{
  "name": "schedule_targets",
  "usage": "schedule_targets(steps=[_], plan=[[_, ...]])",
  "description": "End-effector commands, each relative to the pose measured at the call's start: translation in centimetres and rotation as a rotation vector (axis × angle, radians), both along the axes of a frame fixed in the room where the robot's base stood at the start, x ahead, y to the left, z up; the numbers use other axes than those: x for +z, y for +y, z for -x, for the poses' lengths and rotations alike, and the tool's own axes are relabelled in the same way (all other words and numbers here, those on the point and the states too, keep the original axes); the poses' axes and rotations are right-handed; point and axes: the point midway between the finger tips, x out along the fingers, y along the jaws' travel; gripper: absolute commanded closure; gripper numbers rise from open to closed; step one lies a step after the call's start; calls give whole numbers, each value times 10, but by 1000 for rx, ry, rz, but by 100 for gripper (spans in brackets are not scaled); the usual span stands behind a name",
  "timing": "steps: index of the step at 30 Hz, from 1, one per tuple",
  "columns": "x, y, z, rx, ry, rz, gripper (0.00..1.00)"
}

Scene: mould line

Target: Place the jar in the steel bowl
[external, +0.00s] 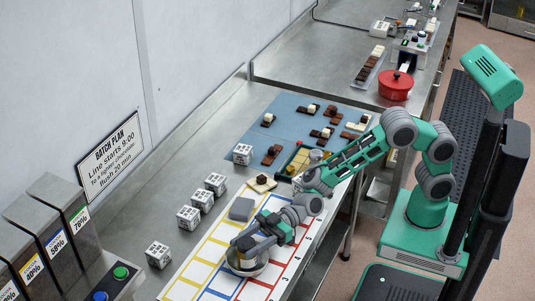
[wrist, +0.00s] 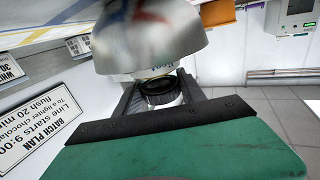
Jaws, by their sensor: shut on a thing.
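The steel bowl (external: 250,271) stands on the coloured grid mat near the front of the bench. A small jar (external: 246,244) with a dark lid is upright at the bowl, its lower part hidden by the bowl's rim. My gripper (external: 247,241) is shut on the jar, with a finger on each side. In the wrist view, which is upside down, the bowl (wrist: 150,40) fills the top and the jar's dark lid (wrist: 160,92) shows between the fingers. I cannot tell whether the jar touches the bowl's bottom.
A grey block (external: 242,209) lies on the grid mat (external: 205,262) behind the bowl. Several white printed cubes (external: 188,218) stand along its left. A blue mat (external: 290,113) with chocolates and a red pot (external: 395,86) are farther back. Dispensers (external: 65,220) stand at the left.

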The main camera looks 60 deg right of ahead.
Motion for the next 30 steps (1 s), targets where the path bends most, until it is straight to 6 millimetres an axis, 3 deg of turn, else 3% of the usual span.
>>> schedule_targets(steps=[10, 11, 18, 27, 30], plan=[[-1, 0, 0, 0, -4, -5, 100], [-1, 0, 0, 0, -3, -3, 51], [0, 0, 0, 0, -2, -3, 31], [4, 0, 0, 0, -2, -3, 31], [1, -13, 4, -3, -2, -4, 31]])
